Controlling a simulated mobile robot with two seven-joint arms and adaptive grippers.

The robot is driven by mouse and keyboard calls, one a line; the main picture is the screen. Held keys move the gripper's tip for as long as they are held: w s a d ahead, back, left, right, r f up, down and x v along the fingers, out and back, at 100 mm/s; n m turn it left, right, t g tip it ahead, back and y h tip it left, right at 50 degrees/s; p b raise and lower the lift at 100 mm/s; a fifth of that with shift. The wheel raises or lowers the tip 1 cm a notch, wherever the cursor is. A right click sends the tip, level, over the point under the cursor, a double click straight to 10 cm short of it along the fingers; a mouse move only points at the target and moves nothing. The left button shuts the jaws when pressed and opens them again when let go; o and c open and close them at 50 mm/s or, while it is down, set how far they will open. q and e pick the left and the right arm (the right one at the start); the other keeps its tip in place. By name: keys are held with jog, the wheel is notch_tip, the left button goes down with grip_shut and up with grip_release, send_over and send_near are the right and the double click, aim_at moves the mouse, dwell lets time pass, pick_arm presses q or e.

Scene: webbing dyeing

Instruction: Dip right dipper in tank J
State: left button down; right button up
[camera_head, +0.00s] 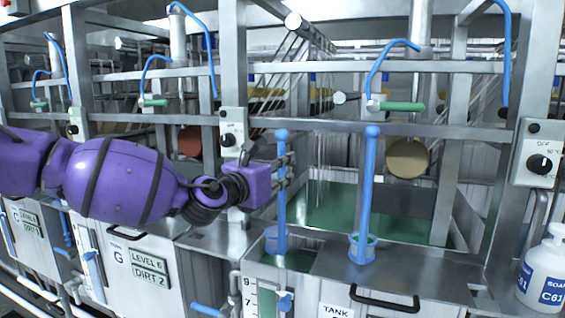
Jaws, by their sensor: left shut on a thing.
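Two blue dippers with long upright handles and cup ends stand at the front of the tank in the middle. The right dipper (367,190) has its cup at the tank's front ledge, and no gripper touches it. The left dipper (281,205) is upright beside it. My left gripper (284,172), on a purple arm from the left, is shut around the left dipper's handle. The tank (345,308) is marked "TANK", but its letter is cut off. Green liquid (370,215) shows behind the dippers. My right gripper is out of view.
Tank G (150,285) is at the left. A metal rail (330,127) crosses behind the dippers, with steel posts on both sides. A control box with a knob (540,160) and a white bottle (545,268) are at the right.

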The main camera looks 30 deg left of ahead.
aim_at(279, 218)
pick_arm(q)
jog(key=shift+f, duration=0.6)
notch_tip(279, 218, down, 8)
jog(key=b, duration=0.4)
jog(key=shift+r, duration=0.2)
jog(key=shift+f+b, duration=0.8)
jog(key=shift+f, duration=0.7)
jog(key=shift+f+b, duration=0.3)
jog(key=shift+f, duration=0.2)
